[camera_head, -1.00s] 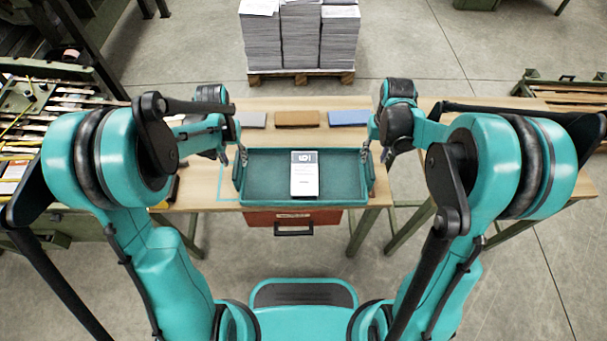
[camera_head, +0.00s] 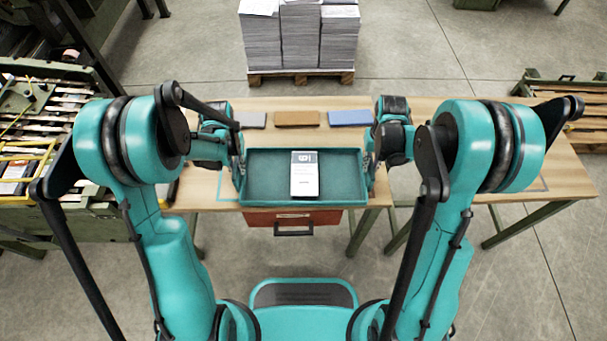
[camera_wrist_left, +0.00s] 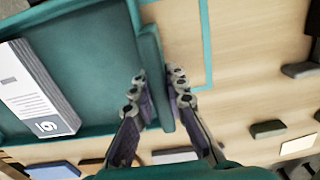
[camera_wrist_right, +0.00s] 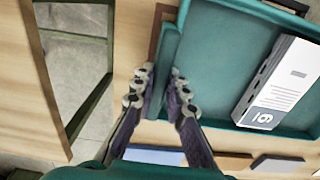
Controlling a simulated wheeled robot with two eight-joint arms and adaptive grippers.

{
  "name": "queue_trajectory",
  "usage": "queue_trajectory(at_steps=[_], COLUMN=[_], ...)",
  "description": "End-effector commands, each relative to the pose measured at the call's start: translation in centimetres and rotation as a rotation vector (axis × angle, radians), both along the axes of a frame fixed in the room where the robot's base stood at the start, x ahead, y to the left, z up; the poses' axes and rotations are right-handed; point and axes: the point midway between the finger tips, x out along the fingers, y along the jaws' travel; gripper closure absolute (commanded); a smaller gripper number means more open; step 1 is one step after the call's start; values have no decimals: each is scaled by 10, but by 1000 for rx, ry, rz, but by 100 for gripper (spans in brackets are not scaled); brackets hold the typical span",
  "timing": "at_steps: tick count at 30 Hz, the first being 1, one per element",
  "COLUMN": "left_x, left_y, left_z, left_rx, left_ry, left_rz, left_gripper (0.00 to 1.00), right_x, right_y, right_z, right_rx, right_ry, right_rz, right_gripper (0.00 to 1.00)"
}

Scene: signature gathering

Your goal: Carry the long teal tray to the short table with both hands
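The tray looks level.
Grey, brown (camera_head: 297,118) and blue (camera_head: 349,117) flat blocks lie behind the tray. A red drawer (camera_head: 265,219) hangs below the table front. Another wooden table (camera_head: 510,175) stands to the right across a narrow gap. Paper stacks (camera_head: 300,40) stand behind on a pallet.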

Motion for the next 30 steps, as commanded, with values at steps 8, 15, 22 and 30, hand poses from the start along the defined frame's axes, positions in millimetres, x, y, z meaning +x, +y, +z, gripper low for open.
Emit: queue_trajectory(at_steps=[8,15,22,30], left_x=[0,0,0,0], left_y=[0,0,0,0], left_z=[0,9,30,50], left_rx=[0,0,0,0], left_ry=[0,0,0,0], left_rz=[0,0,0,0], left_gripper=[100,100,100,100], right_x=[0,0,0,0], right_y=[0,0,0,0], right_z=[0,9,30,50], right_rx=[0,0,0,0], right_ry=[0,0,0,0], right_rz=[0,0,0,0], right_gripper=[100,100,100,100])
